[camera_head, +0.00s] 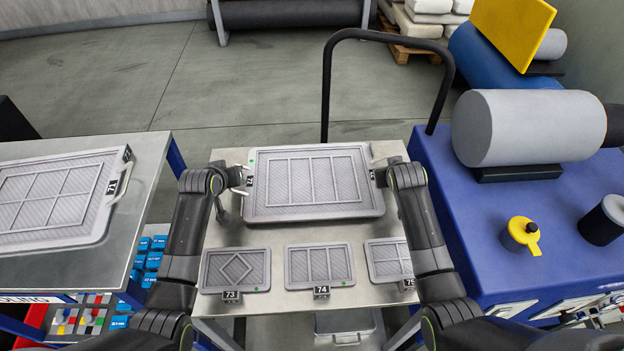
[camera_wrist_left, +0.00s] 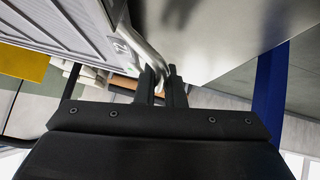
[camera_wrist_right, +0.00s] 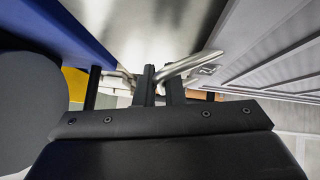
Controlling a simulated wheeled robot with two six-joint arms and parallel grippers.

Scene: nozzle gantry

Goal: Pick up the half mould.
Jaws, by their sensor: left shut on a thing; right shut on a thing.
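The half mould (camera_head: 313,205) is a large grey rectangular plate with ribs, labelled 72, at the middle of the steel cart top (camera_head: 225,232). It has a bent metal handle at each short end. My left gripper (camera_head: 240,182) is shut on its left handle, which shows in the left wrist view (camera_wrist_left: 150,52). My right gripper (camera_head: 385,172) is shut on its right handle, which shows in the right wrist view (camera_wrist_right: 190,64). The mould looks about level. I cannot tell whether its underside touches the cart top.
Smaller plates 73 (camera_head: 236,270), 74 (camera_head: 320,266) and 75 (camera_head: 388,262) lie in front on the cart. Another large mould, 71 (camera_head: 62,197), lies on the left table (camera_head: 40,272). A black hoop handle (camera_head: 326,90) rises behind the cart. A blue cabinet (camera_head: 480,225) stands close on the right.

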